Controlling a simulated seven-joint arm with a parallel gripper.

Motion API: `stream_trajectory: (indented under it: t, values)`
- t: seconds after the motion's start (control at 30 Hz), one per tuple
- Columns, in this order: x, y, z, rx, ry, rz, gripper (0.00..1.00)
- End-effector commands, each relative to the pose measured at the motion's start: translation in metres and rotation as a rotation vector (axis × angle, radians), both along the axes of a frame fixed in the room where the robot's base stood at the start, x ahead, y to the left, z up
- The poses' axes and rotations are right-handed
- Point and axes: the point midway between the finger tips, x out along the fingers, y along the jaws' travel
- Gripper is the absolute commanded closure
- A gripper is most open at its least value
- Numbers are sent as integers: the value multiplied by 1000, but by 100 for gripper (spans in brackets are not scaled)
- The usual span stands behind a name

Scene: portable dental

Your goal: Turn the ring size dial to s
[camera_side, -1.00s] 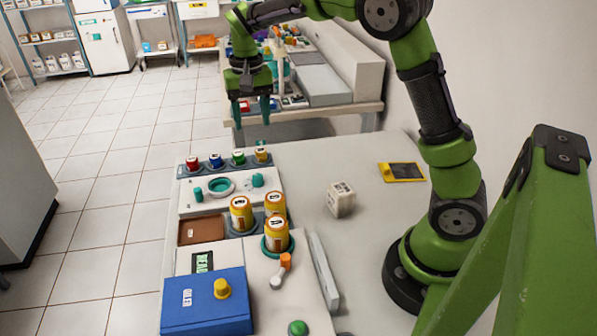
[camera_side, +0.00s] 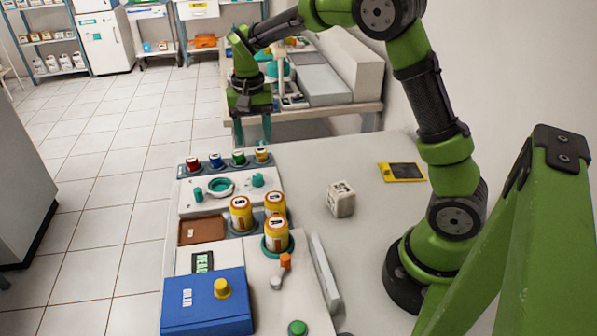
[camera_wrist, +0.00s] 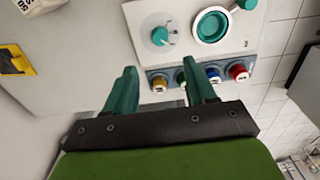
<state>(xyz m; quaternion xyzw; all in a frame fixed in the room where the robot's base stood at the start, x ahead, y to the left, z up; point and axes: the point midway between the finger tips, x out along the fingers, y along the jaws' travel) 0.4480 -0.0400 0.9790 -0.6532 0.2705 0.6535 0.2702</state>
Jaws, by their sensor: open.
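A small teal dial (camera_side: 257,180) sits on a white panel at the back of the bench, right of a teal ring (camera_side: 220,187). In the wrist view the dial (camera_wrist: 160,36) has marks on the white panel beside it, but I cannot read its letters or its setting. The ring (camera_wrist: 211,26) shows there to its right. My gripper (camera_side: 252,133) is open and empty, pointing down above and beyond the back edge of the bench. In the wrist view its fingertips (camera_wrist: 158,75) are apart, clear of the dial.
A row of red, blue, green and yellow capped jars (camera_side: 215,162) stands between my gripper and the dial. Orange-capped jars (camera_side: 241,214) and a blue box (camera_side: 205,302) stand nearer. A white cube (camera_side: 341,199) lies right, with bare bench around it.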

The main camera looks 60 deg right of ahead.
Motion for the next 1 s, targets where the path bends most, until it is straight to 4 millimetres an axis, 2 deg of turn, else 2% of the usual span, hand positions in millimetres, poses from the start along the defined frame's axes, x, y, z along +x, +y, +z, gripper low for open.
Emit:
stream_trajectory:
  t: [0.03, 0.3, 0.5, 0.7, 1.0]
  values:
    - [-1, 0, -12, 1, 5, -1, 45]
    - [-1, 0, -72, 1, 5, -1, 45]
    - [-1, 0, -105, 1, 4, -2, 45]
    - [0, 0, -121, 0, 0, -1, 45]
    - [0, 0, -122, 1, -1, -1, 45]
